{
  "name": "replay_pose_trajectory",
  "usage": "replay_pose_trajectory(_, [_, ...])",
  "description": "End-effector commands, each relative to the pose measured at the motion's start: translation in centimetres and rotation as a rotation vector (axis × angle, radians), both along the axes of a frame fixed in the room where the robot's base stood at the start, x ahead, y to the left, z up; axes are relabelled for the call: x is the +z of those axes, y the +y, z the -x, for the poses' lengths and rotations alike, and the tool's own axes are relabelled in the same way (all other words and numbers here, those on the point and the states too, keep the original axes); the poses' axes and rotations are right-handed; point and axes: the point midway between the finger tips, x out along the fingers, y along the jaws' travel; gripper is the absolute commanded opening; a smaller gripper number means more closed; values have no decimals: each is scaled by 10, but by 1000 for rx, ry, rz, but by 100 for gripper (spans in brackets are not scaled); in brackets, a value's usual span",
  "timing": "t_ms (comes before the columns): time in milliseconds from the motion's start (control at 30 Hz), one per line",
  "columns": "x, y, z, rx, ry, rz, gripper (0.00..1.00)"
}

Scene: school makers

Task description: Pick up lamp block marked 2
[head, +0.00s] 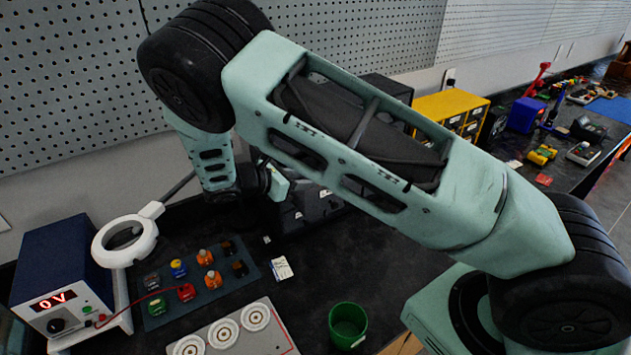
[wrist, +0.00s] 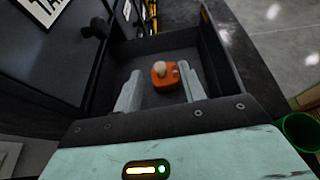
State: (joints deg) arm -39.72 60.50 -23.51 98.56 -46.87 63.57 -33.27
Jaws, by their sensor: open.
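In the wrist view, an orange lamp block (wrist: 166,77) with a pale bulb stands inside a dark open-topped drawer or bin (wrist: 240,70). My gripper (wrist: 160,73) is open, with one pale finger on each side of the block; I cannot tell whether either touches it. No number on this block can be read. In the head view my fingers and this block are hidden behind my arm, near the dark bins (head: 297,213). Two other orange lamp blocks, a rear one (head: 205,257) and a front one (head: 213,280), sit on the blue-grey mat (head: 238,293); their marks are unreadable.
The mat also holds blue (head: 178,267), red (head: 186,292), green (head: 157,306) and dark blocks. A power supply (head: 62,280) reading 0 V and a white ring magnifier (head: 125,240) stand left. A green cup (head: 347,325) stands front right. The drawer walls surround my fingers closely.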

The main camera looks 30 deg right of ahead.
Motion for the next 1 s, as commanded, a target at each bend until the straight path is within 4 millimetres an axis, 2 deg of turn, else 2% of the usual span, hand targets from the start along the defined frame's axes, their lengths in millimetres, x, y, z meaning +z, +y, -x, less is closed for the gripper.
replay_pose_trajectory(133, [-4,-16,-1,-1,-1,1,40])
replay_pose_trajectory(400, [-8,-19,-2,0,-1,0,40])
replay_pose_trajectory(433, [-8,-19,-2,0,-1,0,37])
replay_pose_trajectory(567, [-8,-19,-2,0,-1,0,1])
replay_pose_trajectory(1000, [-6,-19,-2,0,-2,-1,0])
